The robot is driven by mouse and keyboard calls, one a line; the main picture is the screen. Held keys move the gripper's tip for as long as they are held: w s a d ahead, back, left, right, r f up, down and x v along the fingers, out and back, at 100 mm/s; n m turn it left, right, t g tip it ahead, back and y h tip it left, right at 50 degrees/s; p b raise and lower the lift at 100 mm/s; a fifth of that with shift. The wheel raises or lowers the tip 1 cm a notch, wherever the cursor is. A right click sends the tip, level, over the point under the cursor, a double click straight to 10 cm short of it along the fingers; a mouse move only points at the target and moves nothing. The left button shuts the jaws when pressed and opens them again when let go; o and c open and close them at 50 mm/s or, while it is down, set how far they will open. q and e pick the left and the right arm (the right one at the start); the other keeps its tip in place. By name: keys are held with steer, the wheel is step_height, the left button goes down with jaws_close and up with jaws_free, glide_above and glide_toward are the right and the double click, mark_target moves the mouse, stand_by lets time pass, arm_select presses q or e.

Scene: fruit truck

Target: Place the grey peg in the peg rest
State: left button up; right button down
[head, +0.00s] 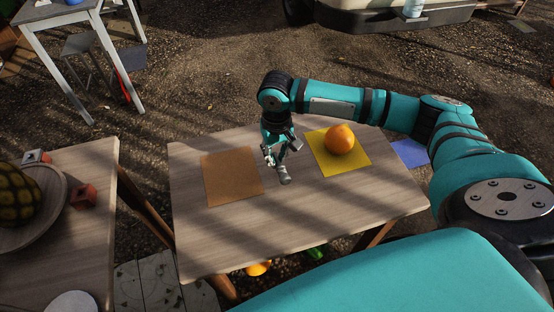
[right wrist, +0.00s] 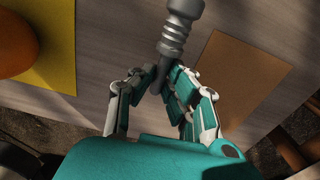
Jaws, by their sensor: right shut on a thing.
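My right gripper (head: 277,150) is over the middle of the wooden table, between the brown mat and the yellow mat. It is shut on the grey peg (head: 285,179), whose end sticks out below the fingers. In the right wrist view the fingers (right wrist: 162,84) close around one end of the peg (right wrist: 173,43), a ribbed grey piece running toward the top edge. I cannot tell whether the peg touches the table. No peg rest can be made out in either view. My left gripper is not in view.
The table (head: 305,215) holds a brown mat (head: 231,176) and a yellow mat (head: 351,166) with an orange (head: 340,138) on it. A second table (head: 85,235) at left bears a pineapple (head: 18,195) and small orange blocks (head: 83,196). The front of the middle table is clear.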

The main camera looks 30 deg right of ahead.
mark_target(277, 161)
steer(key=shift+w+d+f, duration=0.15)
steer(key=shift+w+d, duration=0.1)
steer(key=shift+w, duration=0.2)
steer(key=shift+f, duration=1.65)
steer(key=c, duration=1.4)
jaws_free()
steer(key=shift+f, duration=0.1)
